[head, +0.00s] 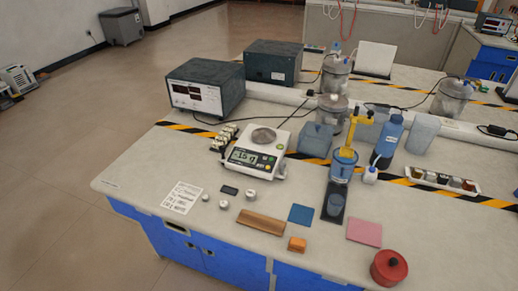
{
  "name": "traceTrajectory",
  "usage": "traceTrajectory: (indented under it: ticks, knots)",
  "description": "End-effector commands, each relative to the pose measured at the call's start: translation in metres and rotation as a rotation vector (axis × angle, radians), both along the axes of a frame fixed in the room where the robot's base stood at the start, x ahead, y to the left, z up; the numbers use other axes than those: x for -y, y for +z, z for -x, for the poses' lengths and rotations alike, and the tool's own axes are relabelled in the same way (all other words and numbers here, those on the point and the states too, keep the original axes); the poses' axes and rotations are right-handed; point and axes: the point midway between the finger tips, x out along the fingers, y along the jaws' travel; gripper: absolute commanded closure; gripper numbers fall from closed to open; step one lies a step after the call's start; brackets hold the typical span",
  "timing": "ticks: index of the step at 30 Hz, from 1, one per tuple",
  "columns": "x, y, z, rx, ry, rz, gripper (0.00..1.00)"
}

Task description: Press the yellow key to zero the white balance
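The white balance (279,150) stands on the light bench top, left of the middle of the head view. A round grey pan (263,136) is on its top. Its sloping front has a lit display (243,156) with dark digits, which seem to read about 1.5 g. Small coloured keys (266,162) sit to the right of the display; they are too small for me to tell the yellow one surely. Nothing covers the front panel. My gripper is not in view.
Small metal weights (251,195), a dark pad (230,190) and a wooden block (261,222) lie in front. A grey instrument (205,87) stands behind.

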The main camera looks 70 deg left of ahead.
Motion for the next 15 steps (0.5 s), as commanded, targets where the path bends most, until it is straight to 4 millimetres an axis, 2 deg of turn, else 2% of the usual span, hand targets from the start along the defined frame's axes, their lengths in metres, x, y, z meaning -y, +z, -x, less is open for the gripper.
traceTrajectory:
  ticks: [3,15]
  knots:
    - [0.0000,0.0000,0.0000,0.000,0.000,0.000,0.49]
    - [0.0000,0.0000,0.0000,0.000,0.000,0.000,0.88]
